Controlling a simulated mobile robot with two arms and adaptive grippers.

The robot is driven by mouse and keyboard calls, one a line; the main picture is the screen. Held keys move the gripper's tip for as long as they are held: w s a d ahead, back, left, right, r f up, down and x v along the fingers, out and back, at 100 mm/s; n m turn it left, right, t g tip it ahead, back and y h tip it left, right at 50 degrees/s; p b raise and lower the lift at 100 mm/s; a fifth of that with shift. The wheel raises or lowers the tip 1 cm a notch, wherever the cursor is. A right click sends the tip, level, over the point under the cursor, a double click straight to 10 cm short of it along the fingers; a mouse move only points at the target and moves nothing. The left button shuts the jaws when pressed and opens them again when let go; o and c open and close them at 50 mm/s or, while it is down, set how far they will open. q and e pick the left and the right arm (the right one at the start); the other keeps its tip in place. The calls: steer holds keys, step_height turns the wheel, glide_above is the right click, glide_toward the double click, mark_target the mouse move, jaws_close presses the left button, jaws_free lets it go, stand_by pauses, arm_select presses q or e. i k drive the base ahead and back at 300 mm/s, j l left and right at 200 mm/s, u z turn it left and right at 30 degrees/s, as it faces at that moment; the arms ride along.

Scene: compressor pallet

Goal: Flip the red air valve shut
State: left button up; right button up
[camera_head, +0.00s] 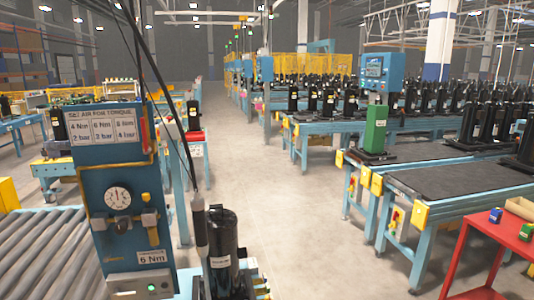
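The red air valve (145,134) shows as a narrow upright red handle at the right edge of a blue panel (90,185) in the head view. It sits beside the torque chart sign (104,126). Below it on the panel are a round white pressure gauge (118,197) and a brass fitting (149,220). Neither my left nor my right gripper is in view. Nothing covers the handle, but it is small.
A black compressor (224,256) stands right of the panel, with a hanging tool (200,226) and dark cables beside it. A roller conveyor (42,250) lies at lower left. A red table (505,232) stands at right. The middle floor is clear.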

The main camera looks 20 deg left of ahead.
mark_target(148, 149)
steer(key=u, duration=1.3)
